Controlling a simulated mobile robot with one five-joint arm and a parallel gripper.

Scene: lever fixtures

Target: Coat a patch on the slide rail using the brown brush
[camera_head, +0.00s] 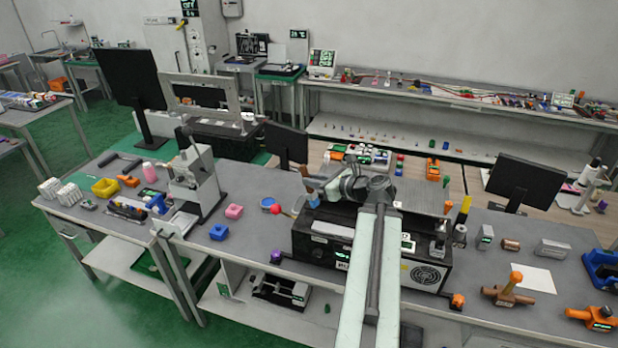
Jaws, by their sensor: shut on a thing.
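My gripper (312,186) is at the left end of my arm, above the left part of the black box-shaped machine. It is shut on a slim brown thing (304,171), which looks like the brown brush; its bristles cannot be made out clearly. I cannot single out the slide rail with certainty. The black machine (425,274) has a grey top, partly hidden behind my arm. A grey press-like fixture (194,187) stands upright on the bench to the left, apart from my gripper.
Blue (218,232) and pink (234,211) blocks sit further left. Dark monitors (517,184) stand behind. A white sheet (527,279) and orange-brown fixtures (513,291) lie at right.

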